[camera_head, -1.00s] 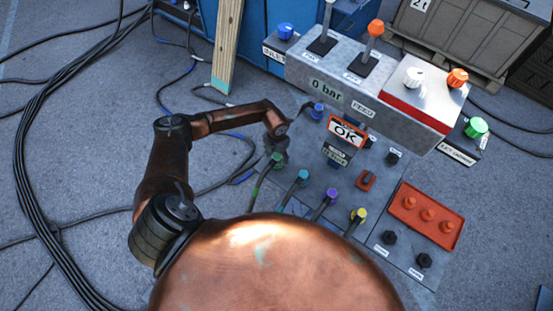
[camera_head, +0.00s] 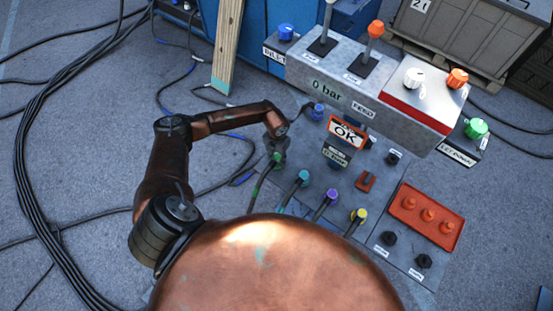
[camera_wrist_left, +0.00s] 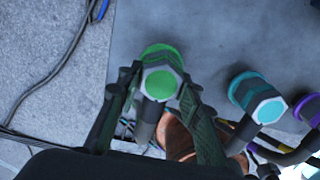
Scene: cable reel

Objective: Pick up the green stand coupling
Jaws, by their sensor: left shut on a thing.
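The green stand coupling (camera_head: 275,160) is at the left end of a row of coloured couplings on the grey panel. In the left wrist view it shows as a green-topped hexagonal coupling (camera_wrist_left: 162,82) with a green ring behind it and a dark hose below. My left gripper (camera_head: 279,147) is over it from above. In the left wrist view its two dark fingers (camera_wrist_left: 160,90) lie on either side of the coupling and are shut on it. The coupling looks still at its place at the panel. My right gripper is not in view.
Teal (camera_head: 302,177), purple (camera_head: 331,195) and yellow (camera_head: 358,215) couplings with hoses stand close to the right. A red tray (camera_head: 447,238) lies at the right. Loose black cables (camera_head: 40,150) cover the floor at the left.

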